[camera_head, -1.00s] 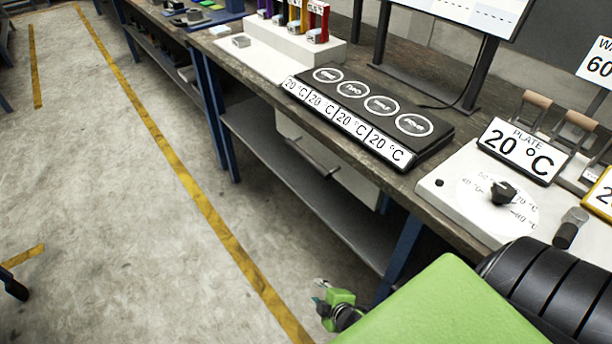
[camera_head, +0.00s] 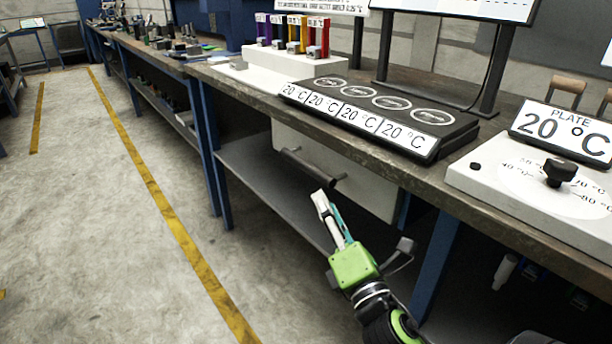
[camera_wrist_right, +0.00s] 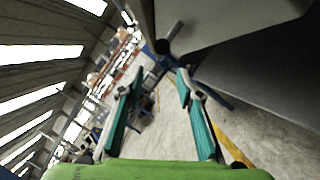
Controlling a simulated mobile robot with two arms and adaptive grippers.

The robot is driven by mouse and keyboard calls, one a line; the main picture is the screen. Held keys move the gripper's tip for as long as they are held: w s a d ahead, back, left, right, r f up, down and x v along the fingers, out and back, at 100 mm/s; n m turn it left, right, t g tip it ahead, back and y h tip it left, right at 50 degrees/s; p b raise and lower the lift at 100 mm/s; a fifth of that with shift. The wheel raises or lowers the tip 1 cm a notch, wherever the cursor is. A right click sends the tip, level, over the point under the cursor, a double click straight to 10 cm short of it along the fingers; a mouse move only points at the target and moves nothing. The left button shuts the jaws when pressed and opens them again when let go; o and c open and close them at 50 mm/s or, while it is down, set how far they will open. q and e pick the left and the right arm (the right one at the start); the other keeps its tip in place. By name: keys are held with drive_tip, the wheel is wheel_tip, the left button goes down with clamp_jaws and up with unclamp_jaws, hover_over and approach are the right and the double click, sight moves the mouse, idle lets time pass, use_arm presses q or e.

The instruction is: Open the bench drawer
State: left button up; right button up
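The bench drawer (camera_head: 368,185) is a pale box front under the worktop and looks closed. Its dark bar handle (camera_head: 312,168) runs across the front; the bar's end also shows in the right wrist view (camera_wrist_right: 167,40), just beyond the fingertips and roughly between them. My right gripper (camera_head: 322,196) is green with teal-lined fingers and points up toward the handle from below. In the right wrist view its two fingers (camera_wrist_right: 160,78) are spread apart with nothing between them. I cannot tell whether it touches the handle. My left gripper is not in view.
The wooden worktop (camera_head: 245,95) holds a black four-pad heater (camera_head: 380,115), a white plate unit with a knob (camera_head: 530,185) and a white rack (camera_head: 290,65). Blue bench legs and a grey lower shelf (camera_head: 265,185) are near my arm. The floor at left is clear.

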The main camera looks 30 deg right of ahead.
sight(306, 167)
drive_tip(key=x, duration=1.2)
drive_tip(key=shift+w, duration=0.1)
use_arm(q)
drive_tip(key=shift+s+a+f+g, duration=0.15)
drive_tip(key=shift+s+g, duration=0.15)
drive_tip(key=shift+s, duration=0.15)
use_arm(e)
drive_tip(key=shift+w+d+r, duration=0.1)
drive_tip(key=shift+w, duration=0.55)
clamp_jaws()
